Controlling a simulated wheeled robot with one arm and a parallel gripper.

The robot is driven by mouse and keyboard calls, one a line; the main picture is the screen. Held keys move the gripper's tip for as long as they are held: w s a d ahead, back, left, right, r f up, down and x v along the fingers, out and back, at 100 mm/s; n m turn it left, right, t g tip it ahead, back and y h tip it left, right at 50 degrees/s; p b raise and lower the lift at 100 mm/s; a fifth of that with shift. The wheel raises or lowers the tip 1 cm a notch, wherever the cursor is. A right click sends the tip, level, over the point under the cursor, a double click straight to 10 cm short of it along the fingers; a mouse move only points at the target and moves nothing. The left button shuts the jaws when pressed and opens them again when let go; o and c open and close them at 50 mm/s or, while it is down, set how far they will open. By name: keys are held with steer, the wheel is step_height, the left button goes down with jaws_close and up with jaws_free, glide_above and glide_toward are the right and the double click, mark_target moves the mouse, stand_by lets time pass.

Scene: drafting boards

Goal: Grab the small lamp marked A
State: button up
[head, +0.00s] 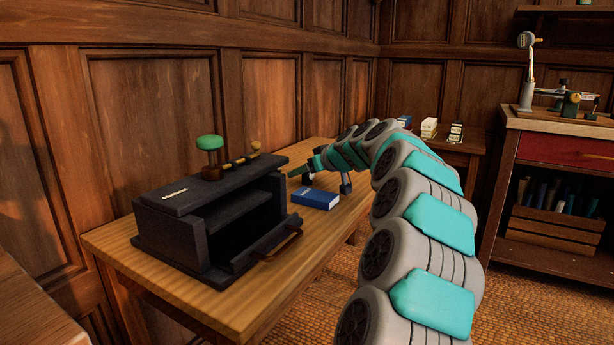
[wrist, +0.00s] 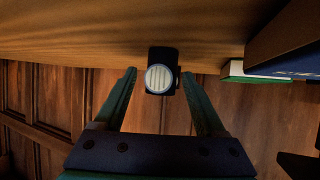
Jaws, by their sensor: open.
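A small dark lamp (wrist: 161,56) with a round, pale striped face shows in the wrist view, against the wooden table. It lies between the two teal fingers of my gripper (wrist: 160,73), which are spread apart, with a gap on each side. I cannot read any letter on it. In the head view my gripper (head: 302,170) is low over the table, past the blue book, with its tip pointing left. I cannot make out the lamp clearly there; my arm and gripper cover that spot.
A blue book (head: 315,198) lies flat on the wooden table (head: 180,285); books also show at the right of the wrist view (wrist: 240,73). A black open-fronted case (head: 170,235) carries a green-topped item (head: 209,142). A panelled wall stands behind. A shelf unit (head: 555,190) is at right.

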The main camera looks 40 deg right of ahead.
steer(key=shift+x, duration=0.85)
jaws_close()
